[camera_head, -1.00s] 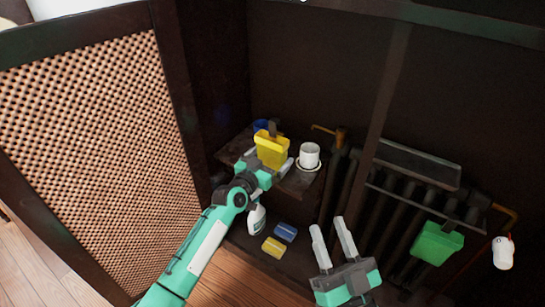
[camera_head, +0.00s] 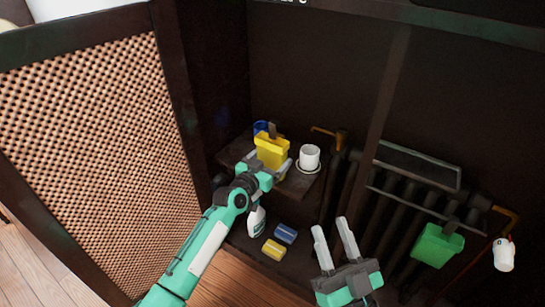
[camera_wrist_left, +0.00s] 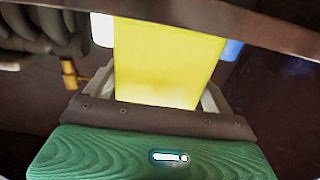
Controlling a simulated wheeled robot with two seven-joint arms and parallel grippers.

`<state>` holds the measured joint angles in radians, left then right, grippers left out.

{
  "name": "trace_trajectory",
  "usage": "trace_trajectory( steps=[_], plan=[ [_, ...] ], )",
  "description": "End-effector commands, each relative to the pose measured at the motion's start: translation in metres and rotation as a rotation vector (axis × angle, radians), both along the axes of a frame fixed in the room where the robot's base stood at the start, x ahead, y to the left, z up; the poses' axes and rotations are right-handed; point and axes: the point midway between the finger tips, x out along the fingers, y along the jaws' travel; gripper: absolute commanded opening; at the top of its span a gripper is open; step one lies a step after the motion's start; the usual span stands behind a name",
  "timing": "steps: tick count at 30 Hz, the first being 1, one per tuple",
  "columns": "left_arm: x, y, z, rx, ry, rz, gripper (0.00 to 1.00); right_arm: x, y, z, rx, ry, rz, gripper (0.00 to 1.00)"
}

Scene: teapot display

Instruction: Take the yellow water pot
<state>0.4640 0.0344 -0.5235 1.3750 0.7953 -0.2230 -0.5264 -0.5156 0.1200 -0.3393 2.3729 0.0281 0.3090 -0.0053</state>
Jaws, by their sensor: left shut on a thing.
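The yellow water pot (camera_head: 271,148) is a boxy yellow container with a dark upright piece on top, at the shelf in the head view. My left gripper (camera_head: 270,166) is shut on it, with its fingers on either side. In the left wrist view the yellow pot (camera_wrist_left: 168,62) fills the space between the fingers of the left gripper (camera_wrist_left: 160,98). Whether its base touches the shelf is hidden. My right gripper (camera_head: 333,240) is open and empty, low in the cabinet's front, away from the pot.
A white cup (camera_head: 309,157) stands right of the pot on the dark shelf (camera_head: 300,184); a blue cup (camera_head: 261,127) is behind. Below are a spray bottle (camera_head: 256,221) and blue (camera_head: 286,233) and yellow (camera_head: 273,250) sponges. A green container (camera_head: 437,245) hangs by the radiator (camera_head: 400,208). The lattice door (camera_head: 100,150) is left.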

Motion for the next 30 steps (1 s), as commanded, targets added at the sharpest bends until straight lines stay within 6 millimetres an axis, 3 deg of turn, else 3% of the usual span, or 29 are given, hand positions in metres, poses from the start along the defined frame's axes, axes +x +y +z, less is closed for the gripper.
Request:
trace_trajectory(
  steps=[17,30],
  plan=[
    [0.000,0.000,0.003,-0.001,-0.002,0.000,0.68,0.001,-0.001,0.001,0.001,-0.003,-0.002,0.36],
    [0.000,0.000,0.024,-0.002,-0.002,0.000,0.68,0.000,0.000,0.021,0.000,-0.001,0.000,0.36]
  ],
)
